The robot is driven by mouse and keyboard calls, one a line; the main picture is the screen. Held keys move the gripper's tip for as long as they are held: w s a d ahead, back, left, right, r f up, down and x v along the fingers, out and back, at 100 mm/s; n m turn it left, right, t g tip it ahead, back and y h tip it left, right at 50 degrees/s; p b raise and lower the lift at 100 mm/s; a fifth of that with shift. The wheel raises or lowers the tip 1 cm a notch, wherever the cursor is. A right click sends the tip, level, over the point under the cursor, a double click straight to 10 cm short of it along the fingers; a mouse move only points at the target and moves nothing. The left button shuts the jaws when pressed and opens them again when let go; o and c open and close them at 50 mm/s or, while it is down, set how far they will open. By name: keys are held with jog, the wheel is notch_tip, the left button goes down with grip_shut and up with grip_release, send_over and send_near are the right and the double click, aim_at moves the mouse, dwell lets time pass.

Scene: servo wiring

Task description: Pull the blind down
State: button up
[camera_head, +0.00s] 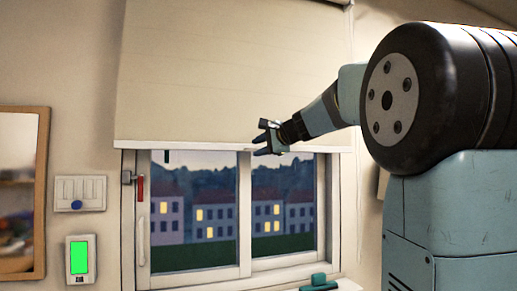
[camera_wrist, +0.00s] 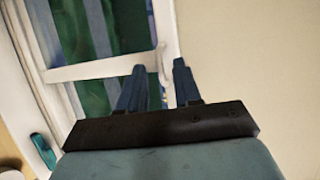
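The blind (camera_head: 215,70) is a cream sheet hanging over the upper part of the window, with a pale bar (camera_head: 185,144) along its lower edge. In the wrist view the blind (camera_wrist: 250,50) fills the right side. A small pale tab (camera_wrist: 163,62) on the bar shows just beyond and between my fingertips. My gripper (camera_head: 261,145) is at the bar, right of its middle in the head view. In the wrist view the two dark blue fingers of my gripper (camera_wrist: 160,72) stand apart with a gap between them. Whether they touch the tab is unclear.
The window (camera_head: 195,215) below the blind shows houses at dusk. A red-handled latch (camera_head: 140,188) is on its left frame. A switch panel (camera_head: 81,193), a green-screened device (camera_head: 79,258) and a wooden-framed mirror (camera_head: 24,190) are on the left wall. A teal object (camera_head: 319,283) lies on the sill.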

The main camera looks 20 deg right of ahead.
jog(key=shift+w+a+f, duration=0.1)
jog(key=shift+w+a, duration=0.05)
jog(key=shift+w, duration=0.25)
grip_shut()
dwell(1.3)
